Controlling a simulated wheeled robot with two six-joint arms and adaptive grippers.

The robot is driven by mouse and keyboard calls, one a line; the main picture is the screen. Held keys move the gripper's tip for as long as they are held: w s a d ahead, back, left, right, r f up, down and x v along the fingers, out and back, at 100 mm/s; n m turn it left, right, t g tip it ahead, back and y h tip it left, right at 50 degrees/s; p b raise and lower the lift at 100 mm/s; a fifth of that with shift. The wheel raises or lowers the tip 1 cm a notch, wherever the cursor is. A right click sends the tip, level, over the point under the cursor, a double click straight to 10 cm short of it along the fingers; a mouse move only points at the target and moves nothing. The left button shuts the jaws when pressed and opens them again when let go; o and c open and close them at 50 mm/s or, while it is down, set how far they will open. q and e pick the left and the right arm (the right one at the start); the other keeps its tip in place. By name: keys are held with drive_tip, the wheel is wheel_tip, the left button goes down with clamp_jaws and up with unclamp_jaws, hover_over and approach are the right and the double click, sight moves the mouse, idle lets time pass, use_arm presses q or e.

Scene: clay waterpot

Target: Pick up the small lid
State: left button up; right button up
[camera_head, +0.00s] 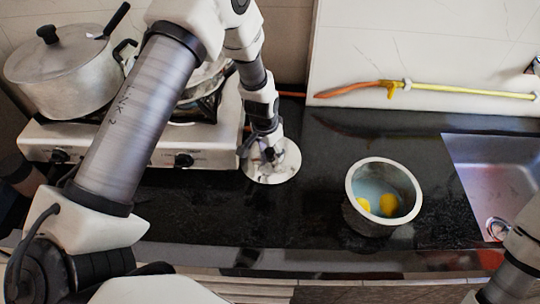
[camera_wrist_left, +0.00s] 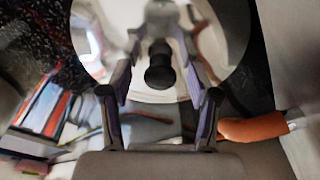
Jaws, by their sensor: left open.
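The small lid (camera_head: 287,166) is a pale round metal disc lying on the dark counter, just right of the stove. In the left wrist view the lid (camera_wrist_left: 220,35) fills the upper middle, with its black knob (camera_wrist_left: 160,72) standing up at the centre. My left gripper (camera_head: 264,152) points down over the lid. In the left wrist view the left gripper (camera_wrist_left: 160,60) is open, its fingers on either side of the knob with gaps to both. My right gripper is out of view; only part of that arm shows at lower right.
A large lidded pot (camera_head: 75,80) stands on the white stove (camera_head: 125,150) at left. A grey pot (camera_head: 348,212) with yellow pieces inside stands to the right of the lid. A metal sink (camera_head: 495,165) is at far right. A yellow-orange hose (camera_head: 450,91) runs along the back.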

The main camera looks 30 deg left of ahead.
use_arm(q)
drive_tip(key=shift+a, duration=0.1)
clamp_jaws()
